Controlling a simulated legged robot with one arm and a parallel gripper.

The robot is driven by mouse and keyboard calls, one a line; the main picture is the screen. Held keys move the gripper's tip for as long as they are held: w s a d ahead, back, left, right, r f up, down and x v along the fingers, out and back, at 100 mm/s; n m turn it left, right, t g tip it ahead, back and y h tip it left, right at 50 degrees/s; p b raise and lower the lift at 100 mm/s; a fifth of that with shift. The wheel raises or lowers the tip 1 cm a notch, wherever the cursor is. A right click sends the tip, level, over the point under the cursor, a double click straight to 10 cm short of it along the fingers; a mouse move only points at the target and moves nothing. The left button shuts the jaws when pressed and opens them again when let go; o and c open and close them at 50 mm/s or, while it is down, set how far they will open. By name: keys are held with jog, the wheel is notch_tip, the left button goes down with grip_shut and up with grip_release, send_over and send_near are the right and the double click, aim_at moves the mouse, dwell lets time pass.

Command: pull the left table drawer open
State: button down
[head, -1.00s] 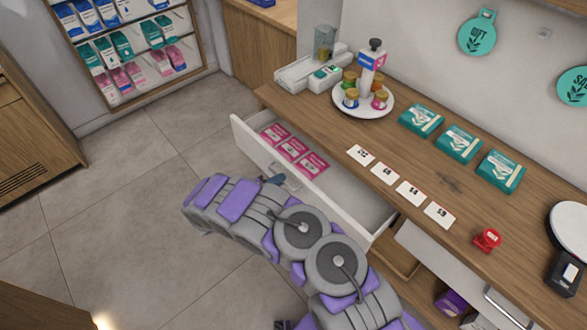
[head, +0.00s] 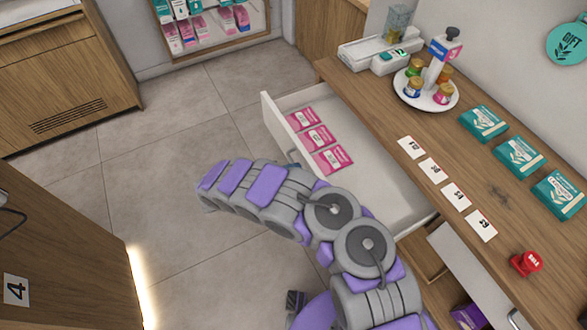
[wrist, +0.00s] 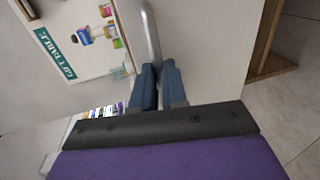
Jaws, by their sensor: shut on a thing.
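The left table drawer (head: 398,190) is white and stands well open from the wooden counter, with several pink packets (head: 318,137) lying at its far end. In the wrist view its metal bar handle (wrist: 151,38) runs down between the blue fingers of my gripper (wrist: 158,88), against the white drawer front (wrist: 205,40). My gripper is shut on the handle. In the head view my grey and purple arm hides most of the handle, the gripper and part of the drawer front.
The counter top (head: 468,165) holds white price cards, teal boxes (head: 519,156), a round tray (head: 420,101) of small jars and a red stamp (head: 526,263). A second drawer (head: 468,262) is partly open at the lower right. A wooden cabinet (head: 75,255) stands at the lower left. Tiled floor between is clear.

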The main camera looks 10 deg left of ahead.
jog(key=shift+s+f, duration=0.15)
jog(key=shift+f, duration=0.1)
jog(key=c, duration=1.4)
grip_release()
jog(key=shift+o, duration=1.2)
jog(key=shift+r, duration=0.15)
jog(key=p+v, duration=0.2)
jog(key=v, duration=1.5)
jog(key=shift+a, duration=0.2)
